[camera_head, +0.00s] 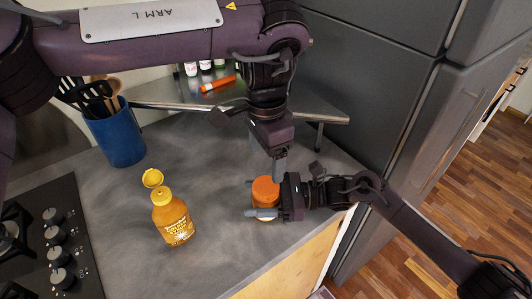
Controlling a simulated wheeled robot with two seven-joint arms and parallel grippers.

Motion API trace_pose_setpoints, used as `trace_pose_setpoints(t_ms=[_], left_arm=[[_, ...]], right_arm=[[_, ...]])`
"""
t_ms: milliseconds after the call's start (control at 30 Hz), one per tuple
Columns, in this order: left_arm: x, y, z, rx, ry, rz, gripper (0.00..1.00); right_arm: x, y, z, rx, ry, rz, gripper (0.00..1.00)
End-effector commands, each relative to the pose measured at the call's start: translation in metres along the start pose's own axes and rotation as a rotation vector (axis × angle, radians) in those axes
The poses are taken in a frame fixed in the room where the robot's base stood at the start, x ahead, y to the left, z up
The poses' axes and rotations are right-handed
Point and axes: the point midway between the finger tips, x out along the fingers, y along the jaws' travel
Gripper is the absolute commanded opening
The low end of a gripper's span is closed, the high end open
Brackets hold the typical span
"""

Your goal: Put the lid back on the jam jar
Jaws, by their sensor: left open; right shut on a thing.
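The jam jar (263,220) stands on the grey counter near its front right edge, mostly hidden by my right gripper. A round orange lid (265,187) shows at its top; I cannot tell whether it is seated or just resting there. My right gripper (262,212) comes in from the right and is shut on the jar, its fingers around the body below the orange top. My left gripper (279,166) points down from above, open, with its fingertips close beside the far right side of the lid. I cannot tell whether they touch it.
A mustard bottle (173,219) with its yellow cap flipped open stands left of the jar. A blue utensil holder (118,137) is at back left, a hob (42,245) at front left. A metal corner shelf (220,93) holds small bottles. A grey fridge (400,130) stands right.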

Motion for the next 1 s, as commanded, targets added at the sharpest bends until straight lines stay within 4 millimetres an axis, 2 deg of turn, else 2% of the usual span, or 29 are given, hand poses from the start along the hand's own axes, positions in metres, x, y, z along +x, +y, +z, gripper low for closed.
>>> trace_pose_setpoints(t_ms=[200,600,767,1000], left_arm=[[-0.001,0.0,0.0,-0.14,0.0,-0.004,0.74],[0.002,0.0,0.0,-0.148,-0.001,-0.003,0.74],[0.019,0.0,0.001,-0.147,-0.002,0.001,0.74],[0.057,0.001,0.001,-0.147,-0.002,0.0,0.74]], right_arm=[[0.0,0.0,0.001,-0.001,-0.001,0.0,0.0],[0.0,0.0,0.001,-0.001,-0.001,0.0,0.0],[0.0,0.0,0.001,-0.001,-0.001,0.0,0.0],[0.0,0.0,0.001,-0.001,-0.001,0.0,0.0]])
